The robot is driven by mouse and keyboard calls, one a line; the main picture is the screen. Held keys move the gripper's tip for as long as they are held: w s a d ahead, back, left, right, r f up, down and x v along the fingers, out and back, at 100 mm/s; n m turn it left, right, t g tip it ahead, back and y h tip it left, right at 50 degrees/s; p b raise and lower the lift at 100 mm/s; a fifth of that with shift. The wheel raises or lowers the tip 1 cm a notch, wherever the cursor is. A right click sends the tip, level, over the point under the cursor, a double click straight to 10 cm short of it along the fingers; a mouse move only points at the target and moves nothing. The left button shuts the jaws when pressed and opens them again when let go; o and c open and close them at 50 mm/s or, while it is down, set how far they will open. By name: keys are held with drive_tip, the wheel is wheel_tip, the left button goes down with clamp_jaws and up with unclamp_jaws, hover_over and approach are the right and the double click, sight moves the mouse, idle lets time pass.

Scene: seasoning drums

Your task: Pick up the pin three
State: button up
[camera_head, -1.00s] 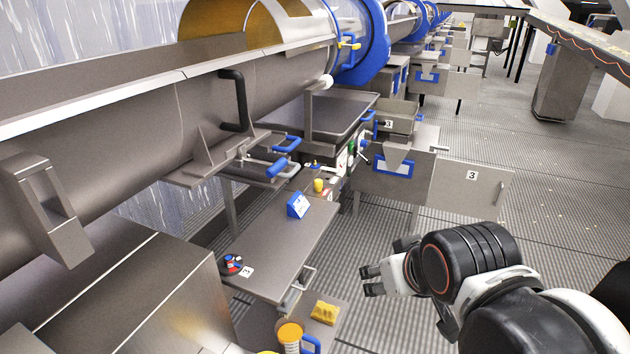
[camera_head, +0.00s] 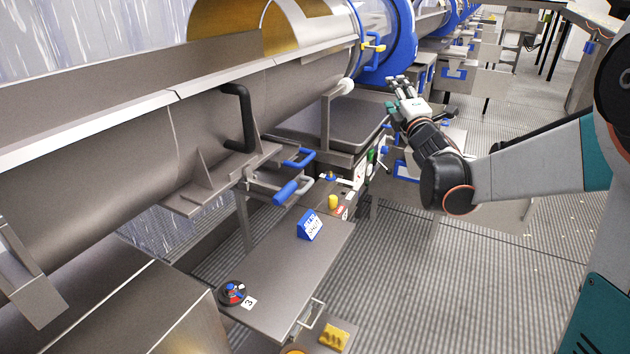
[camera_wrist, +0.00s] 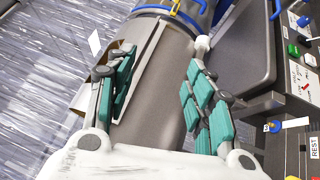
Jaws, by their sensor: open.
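A small dark round holder with red and blue pieces (camera_head: 232,292) sits at the front left of the steel table, beside a white card marked 3 (camera_head: 249,302). I take it for the place of pin three, but the pieces are too small to tell apart. My gripper (camera_head: 400,86) is raised near the blue-ringed drum end, far behind and above that holder. In the wrist view, my gripper (camera_wrist: 158,92) has its green-padded fingers spread with nothing between them. The holder does not show there.
The long steel drum (camera_head: 150,140) runs along the left. The steel table (camera_head: 280,265) carries a blue sign (camera_head: 309,226) and is mostly clear. A yellow knob (camera_head: 333,202) stands near the control panel, which also shows in the wrist view (camera_wrist: 302,75). Blue handles (camera_head: 290,190) project below the drum.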

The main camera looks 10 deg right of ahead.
drive_tip(key=w+f+n+y, duration=0.5)
drive_tip(key=n+y, duration=0.1)
drive_tip(key=n, duration=0.3)
drive_tip(key=n+g+y+p, duration=0.1)
drive_tip(key=n+g+y, duration=0.8)
drive_tip(key=n, duration=0.9)
approach(333, 197)
drive_tip(key=shift+n+g, duration=0.3)
drive_tip(key=shift+n, duration=0.1)
drive_tip(key=b+x, duration=0.1)
drive_tip(key=x, duration=0.2)
drive_tip(key=b+x, duration=0.1)
drive_tip(key=x, duration=0.2)
drive_tip(key=b+x, duration=0.2)
drive_tip(key=x, duration=0.1)
drive_tip(key=shift+f, duration=0.3)
drive_tip(key=shift+w+a+r, duration=0.15)
drive_tip(key=shift+w+a, duration=0.25)
clamp_jaws()
